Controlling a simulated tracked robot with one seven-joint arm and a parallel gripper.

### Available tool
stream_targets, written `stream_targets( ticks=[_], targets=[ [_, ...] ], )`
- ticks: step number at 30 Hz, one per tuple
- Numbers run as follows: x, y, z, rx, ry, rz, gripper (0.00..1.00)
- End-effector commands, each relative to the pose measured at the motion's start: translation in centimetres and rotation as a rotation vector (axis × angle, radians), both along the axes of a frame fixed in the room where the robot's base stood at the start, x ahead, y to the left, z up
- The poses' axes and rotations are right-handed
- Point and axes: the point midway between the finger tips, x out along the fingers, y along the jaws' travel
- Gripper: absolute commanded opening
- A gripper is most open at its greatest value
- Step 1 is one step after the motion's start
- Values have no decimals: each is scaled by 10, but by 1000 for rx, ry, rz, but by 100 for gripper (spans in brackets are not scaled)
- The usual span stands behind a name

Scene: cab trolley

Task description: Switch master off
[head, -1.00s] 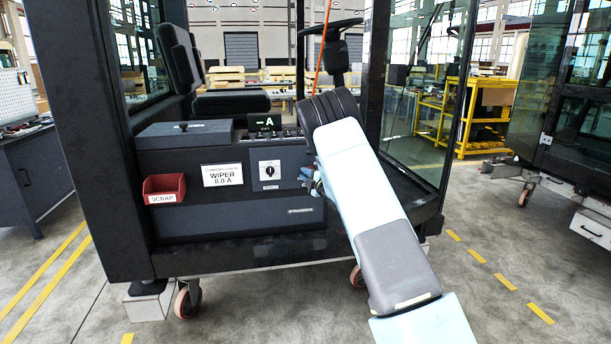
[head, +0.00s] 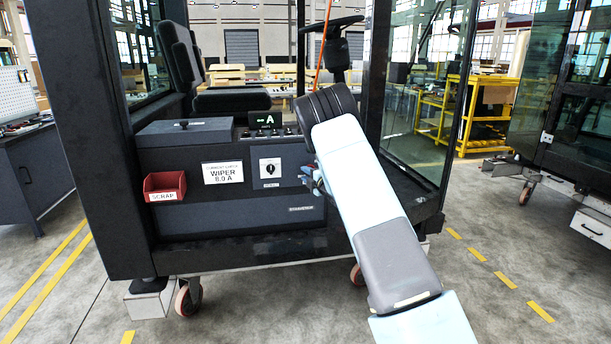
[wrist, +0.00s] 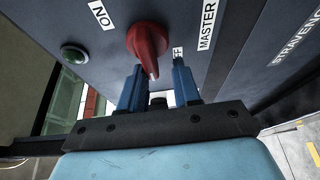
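The red master knob (wrist: 148,45) is on a grey panel in the wrist view, beside a MASTER label (wrist: 207,24). A label reading NO (wrist: 102,14), seemingly ON upside down, is to its left. A label at its right (wrist: 178,52) is partly hidden by a finger; only FF shows. The knob's narrow end points down toward my gripper (wrist: 158,66). My gripper is open, its blue fingers either side of that end; I cannot tell whether they touch it. In the head view my arm hides the knob, and only a bit of my gripper (head: 318,187) shows.
A green button (wrist: 75,54) is left of the knob. In the head view the cab console carries a black rotary switch (head: 271,171), a WIPER label (head: 222,173), a red scrap bin (head: 165,186) and a display (head: 265,119). A dark cab post (head: 95,150) stands left.

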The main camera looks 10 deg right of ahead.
Motion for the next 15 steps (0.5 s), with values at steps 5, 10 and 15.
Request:
stream_targets(
  ticks=[5, 10, 15],
  targets=[
    [1, -11, 1, -2, 1, -17, 39],
    [1, -7, 2, -1, -2, -12, 39],
    [1, -5, 3, 0, -3, -8, 39]
  ],
)
